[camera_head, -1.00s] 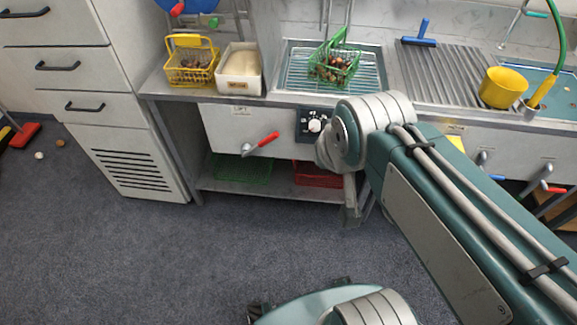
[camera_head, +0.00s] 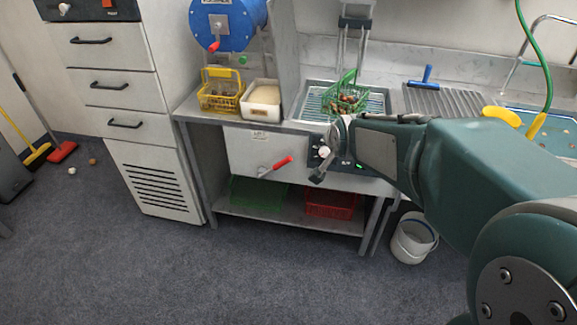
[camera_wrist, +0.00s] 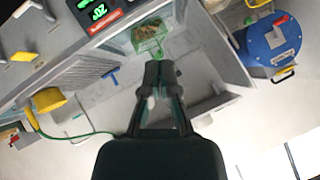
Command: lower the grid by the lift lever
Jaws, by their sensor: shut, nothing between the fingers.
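The lift lever (camera_head: 276,166) sticks out of the white front panel below the counter, its red handle tilted up to the right. The wire grid (camera_head: 312,104) lies in the steel basin, with a green basket (camera_head: 362,103) of chestnuts on it. The basket also shows in the wrist view (camera_wrist: 151,38). My gripper (camera_head: 316,179) is in front of the dark control panel, to the right of the red handle and apart from it, partly hidden by my wrist. In the wrist view my gripper (camera_wrist: 159,70) is shut and empty.
A yellow basket (camera_head: 222,101) and a white tub (camera_head: 261,115) stand left of the basin. A control panel with a white knob (camera_head: 324,151) is right of the lever. Green and red crates (camera_head: 330,205) sit on the lower shelf. A white bucket (camera_head: 411,246) stands on the floor.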

